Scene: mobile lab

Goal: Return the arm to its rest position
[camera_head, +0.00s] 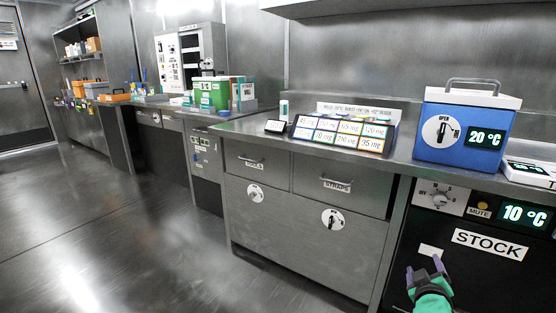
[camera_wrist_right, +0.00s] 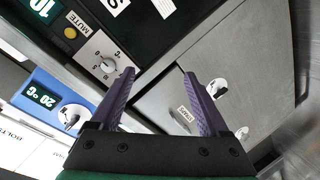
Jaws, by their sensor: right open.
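My right gripper (camera_head: 427,272) shows at the bottom right of the head view, in front of the dark STOCK unit (camera_head: 474,262). Its two purple fingers are apart with nothing between them. In the right wrist view the same gripper (camera_wrist_right: 164,92) is open and empty, with the cabinet fronts beyond the fingers. The fingers appear clear of the cabinets. My left gripper is not in either view.
A steel counter with drawers (camera_head: 340,185) runs along the wall. On it stand a blue cooler box (camera_head: 460,130) reading 20 °C and a rack of labelled tiles (camera_head: 342,133). Green boxes (camera_head: 212,93) stand farther back. The floor (camera_head: 130,230) at left is clear.

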